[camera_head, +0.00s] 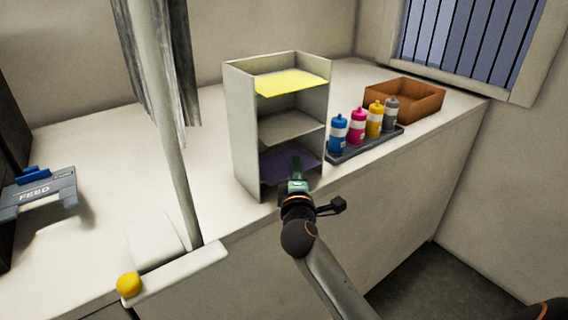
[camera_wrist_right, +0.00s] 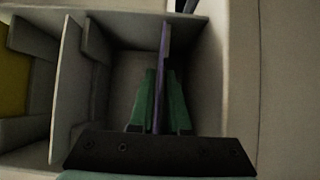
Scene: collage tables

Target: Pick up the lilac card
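The lilac card (camera_head: 291,166) lies in the lowest compartment of the grey shelf unit (camera_head: 241,130), its front part showing at the opening. My right gripper (camera_head: 296,172) is at the front of that compartment. In the right wrist view the card (camera_wrist_right: 163,60) shows edge-on as a thin purple strip between the green fingers of the right gripper (camera_wrist_right: 160,100). The fingers are close together, one on each face, and appear closed on the card. The card's far part is inside the compartment. My left gripper is not in view.
A yellow card (camera_head: 290,82) lies in the top compartment; the middle shelf (camera_head: 290,125) looks empty. To the right, several bottles stand on a dark tray (camera_head: 370,146) by an orange-brown box (camera_head: 405,97). A pole (camera_head: 165,110) stands left; a feed device (camera_head: 37,192) is further left.

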